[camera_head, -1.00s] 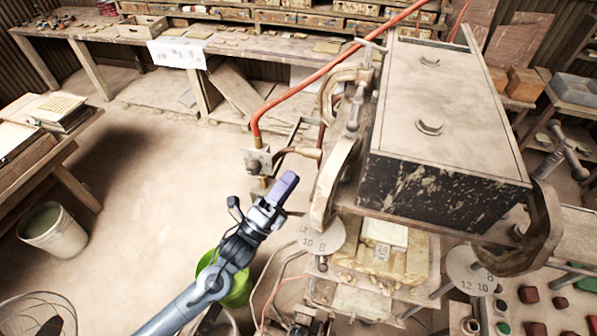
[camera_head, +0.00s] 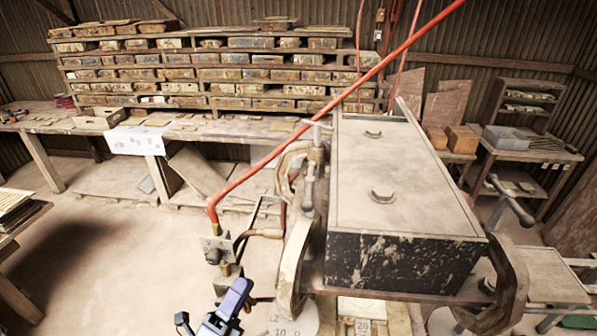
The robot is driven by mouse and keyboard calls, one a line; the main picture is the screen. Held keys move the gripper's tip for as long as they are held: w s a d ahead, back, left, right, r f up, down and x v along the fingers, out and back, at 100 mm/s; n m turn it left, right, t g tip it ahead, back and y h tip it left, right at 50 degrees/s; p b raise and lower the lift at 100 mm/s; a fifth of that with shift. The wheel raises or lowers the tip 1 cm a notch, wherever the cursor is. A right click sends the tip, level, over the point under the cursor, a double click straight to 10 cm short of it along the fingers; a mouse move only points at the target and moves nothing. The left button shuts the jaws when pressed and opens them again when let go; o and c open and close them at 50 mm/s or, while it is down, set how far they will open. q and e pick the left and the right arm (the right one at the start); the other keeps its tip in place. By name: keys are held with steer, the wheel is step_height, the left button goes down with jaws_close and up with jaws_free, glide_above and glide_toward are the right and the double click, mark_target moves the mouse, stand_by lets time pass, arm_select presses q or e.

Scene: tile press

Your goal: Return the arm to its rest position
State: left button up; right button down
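My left gripper (camera_head: 225,308) is at the bottom edge, left of the middle, with most of its arm out of frame below. A purple, block-like piece (camera_head: 237,296) shows at its end; I cannot tell whether it is the fingers or something held. The gripper is in front of and left of the tile press (camera_head: 400,185), a heavy box with a pale top and dark, worn front. In the picture it is apart from the press's round side casting (camera_head: 294,262). My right gripper is out of view.
A red pipe (camera_head: 330,105) slants across to a valve fitting (camera_head: 217,247) above the gripper. A long workbench (camera_head: 100,128) and shelves of moulds (camera_head: 215,72) line the back wall. A side table (camera_head: 520,150) stands at right. Open floor (camera_head: 110,255) lies left.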

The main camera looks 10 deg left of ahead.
arm_select(q)
steer(key=s+a+f+n+g+y+p, duration=0.1)
steer(key=s+f+n+g+y+p, duration=0.1)
steer(key=s+n+g, duration=0.4)
steer(key=s+f+n+g+y+p, duration=0.2)
steer(key=s+f+n+g+y, duration=0.2)
steer(key=s+n, duration=0.5)
steer(key=s+a+f+n+g+y+p, duration=0.1)
steer(key=s+f+n+g+y+p, duration=0.1)
steer(key=s+f+n+g, duration=0.5)
steer(key=shift+s+a+n+g+y+p, duration=0.35)
steer(key=shift+s+n+g+y, duration=0.3)
steer(key=shift+s, duration=0.3)
stand_by(0.8)
